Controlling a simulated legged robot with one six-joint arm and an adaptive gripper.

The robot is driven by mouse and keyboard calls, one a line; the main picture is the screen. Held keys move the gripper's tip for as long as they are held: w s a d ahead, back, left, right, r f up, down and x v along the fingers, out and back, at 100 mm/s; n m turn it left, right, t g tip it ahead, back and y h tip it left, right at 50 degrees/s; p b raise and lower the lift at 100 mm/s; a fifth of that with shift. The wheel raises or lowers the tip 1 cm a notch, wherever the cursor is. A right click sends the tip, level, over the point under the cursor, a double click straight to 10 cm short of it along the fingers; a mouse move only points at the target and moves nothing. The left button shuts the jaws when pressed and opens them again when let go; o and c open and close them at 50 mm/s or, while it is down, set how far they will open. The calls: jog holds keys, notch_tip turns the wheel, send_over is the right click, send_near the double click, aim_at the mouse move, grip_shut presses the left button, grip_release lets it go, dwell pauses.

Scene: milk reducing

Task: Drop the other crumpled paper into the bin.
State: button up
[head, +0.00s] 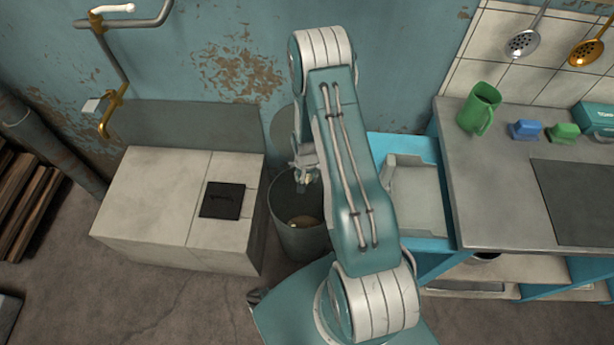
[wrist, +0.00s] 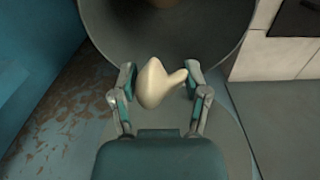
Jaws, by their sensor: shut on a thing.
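My gripper (wrist: 160,88) is shut on a crumpled paper (wrist: 152,84), a pale cream lump with a small knob to one side, in the wrist view. In the head view my gripper (head: 308,176) hangs at the mouth of a grey round bin (head: 300,238), partly behind my arm. The bin's opening (wrist: 115,35) lies ahead of the held paper in the wrist view. A tan lump (head: 305,221) lies inside the bin in the head view; it looks like another crumpled paper. The held paper is very small in the head view.
A pale tiled block (head: 150,210) with a dark square plate (head: 222,200) stands left of the bin. A blue cabinet and grey counter (head: 500,190) stand to the right, with a green mug (head: 480,108) and sponges. The peeling blue wall (head: 220,50) is close behind.

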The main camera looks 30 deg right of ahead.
jog(key=shift+d+f, duration=0.1)
jog(key=shift+f, duration=0.5)
notch_tip(320, 180, down, 5)
jog(key=shift+d+r, duration=0.1)
jog(key=shift+d, duration=0.05)
jog(key=o, duration=0.8)
jog(key=shift+d, duration=0.25)
jog(key=shift+c, duration=0.2)
jog(key=shift+a, duration=0.15)
notch_tip(320, 180, up, 12)
jog(key=shift+f, duration=0.1)
